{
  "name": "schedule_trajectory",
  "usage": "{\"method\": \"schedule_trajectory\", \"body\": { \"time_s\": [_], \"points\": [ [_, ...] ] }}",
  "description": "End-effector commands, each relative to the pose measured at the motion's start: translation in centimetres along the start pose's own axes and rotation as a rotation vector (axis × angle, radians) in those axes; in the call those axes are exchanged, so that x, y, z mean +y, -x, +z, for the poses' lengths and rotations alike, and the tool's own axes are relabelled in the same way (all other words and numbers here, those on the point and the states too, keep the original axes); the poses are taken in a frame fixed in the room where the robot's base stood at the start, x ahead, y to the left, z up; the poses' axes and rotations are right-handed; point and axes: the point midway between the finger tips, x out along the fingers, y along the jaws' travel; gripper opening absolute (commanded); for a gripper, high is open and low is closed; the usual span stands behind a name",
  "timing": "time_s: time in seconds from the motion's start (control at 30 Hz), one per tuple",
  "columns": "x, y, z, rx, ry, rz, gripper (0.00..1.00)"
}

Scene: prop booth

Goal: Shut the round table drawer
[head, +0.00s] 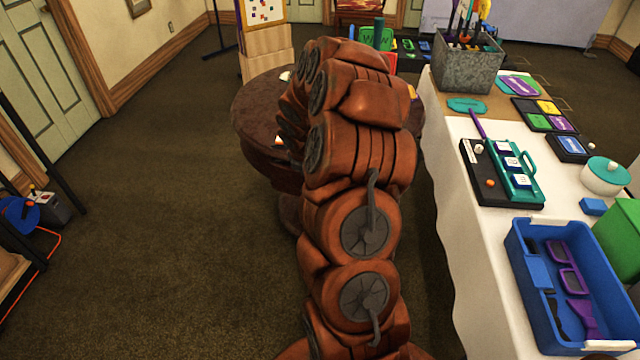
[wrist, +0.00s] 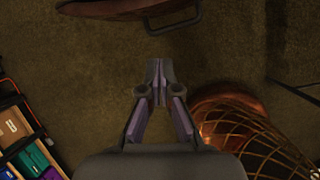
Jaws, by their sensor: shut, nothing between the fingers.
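The round table (head: 255,115) is dark brown and stands ahead, largely hidden behind my arm in the head view. In the wrist view, a brown curved wooden edge with a dark handle (wrist: 176,20) shows at the top; it looks like the drawer front. How far the drawer stands out is not clear. My gripper (wrist: 158,70) is shut and empty, over the carpet, apart from the handle and below it in the picture. In the head view my arm hides my gripper.
A long white-clothed table (head: 440,200) on the right holds a blue tray (head: 525,275), a metal bin (head: 467,72) and several game pieces. The carpet (head: 180,210) to the left is clear. A shelf of coloured boxes (wrist: 22,140) shows at the wrist view's lower left.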

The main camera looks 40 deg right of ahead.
Motion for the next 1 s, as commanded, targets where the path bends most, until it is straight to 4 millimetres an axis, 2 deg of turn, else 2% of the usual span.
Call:
{"method": "schedule_trajectory", "body": {
  "time_s": [0.03,0.47,0.73,1.0],
  "points": [
    [-0.9,-1.4,0.0,-0.003,-0.075,0.006,0.0],
    [-6.0,-2.4,1.1,0.046,-0.707,0.096,0.0],
    [-8.3,-2.3,0.7,0.121,-1.068,0.189,0.0],
    [-9.8,-1.2,0.3,0.216,-1.362,0.302,0.0]
  ]
}}
